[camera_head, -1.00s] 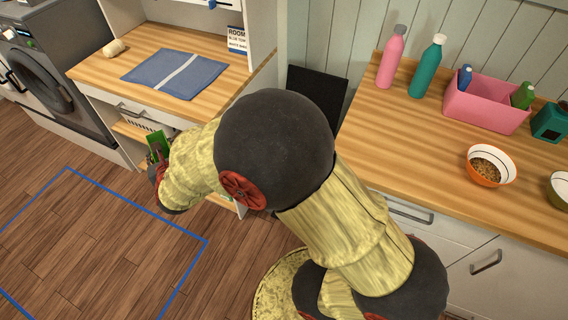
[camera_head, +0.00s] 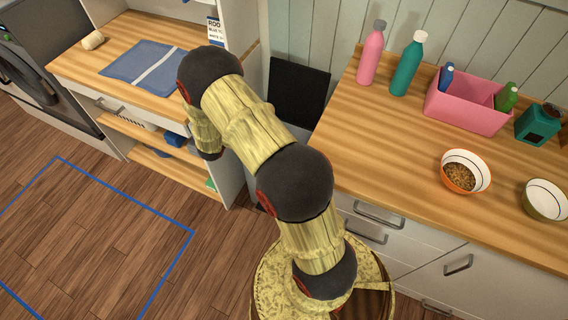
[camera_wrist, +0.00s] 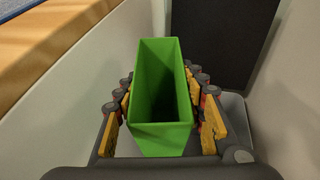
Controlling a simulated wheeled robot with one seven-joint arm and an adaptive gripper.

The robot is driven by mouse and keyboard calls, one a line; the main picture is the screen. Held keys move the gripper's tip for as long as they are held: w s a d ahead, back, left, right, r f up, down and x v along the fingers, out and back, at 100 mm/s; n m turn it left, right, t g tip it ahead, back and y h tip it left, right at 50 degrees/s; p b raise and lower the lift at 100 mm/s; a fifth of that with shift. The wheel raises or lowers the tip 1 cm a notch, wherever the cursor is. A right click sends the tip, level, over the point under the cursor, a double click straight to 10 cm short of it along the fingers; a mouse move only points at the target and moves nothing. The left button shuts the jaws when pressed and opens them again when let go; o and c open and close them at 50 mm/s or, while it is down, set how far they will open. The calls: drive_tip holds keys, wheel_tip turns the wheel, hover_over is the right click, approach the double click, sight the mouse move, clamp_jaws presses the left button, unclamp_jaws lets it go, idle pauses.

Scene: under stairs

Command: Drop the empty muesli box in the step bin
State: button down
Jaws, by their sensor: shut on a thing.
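The muesli box (camera_wrist: 160,138) is a green, open-topped box seen from above in the wrist view, and its dark inside looks empty. My gripper (camera_wrist: 163,100) is shut on it, with fingers along its left and right sides. What looks like the step bin (camera_wrist: 236,115) shows as a grey rim behind and right of the box, partly hidden by it and the fingers. Its dark raised lid (camera_wrist: 212,40) stands behind. The lid also shows in the head view (camera_head: 298,92), between desk and counter. My arm hides the gripper there.
The wooden desk (camera_head: 140,30) with a blue mat (camera_head: 145,68) is on the left. The counter (camera_head: 385,145) on the right holds bottles, a pink caddy (camera_head: 455,110) and bowls. Pale walls flank the narrow gap on both sides in the wrist view.

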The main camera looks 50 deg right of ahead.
drive_tip(key=s+d+f+m+g+h+p, duration=0.1)
drive_tip(key=s+d+f+m+g, duration=0.35)
drive_tip(key=d, duration=0.35)
drive_tip(key=s+d+f+m+g+p, duration=0.1)
drive_tip(key=s+d+f+m+g, duration=0.3)
drive_tip(key=d, duration=0.3)
wheel_tip(320, 180, down, 7)
drive_tip(key=n+b, duration=0.1)
drive_tip(key=b, duration=0.2)
drive_tip(key=shift+s+d, duration=0.15)
drive_tip(key=shift+s, duration=0.1)
drive_tip(key=shift+r, duration=0.1)
drive_tip(key=c, duration=1)
unclamp_jaws()
drive_tip(key=v, duration=1.2)
drive_tip(key=shift+f, duration=0.25)
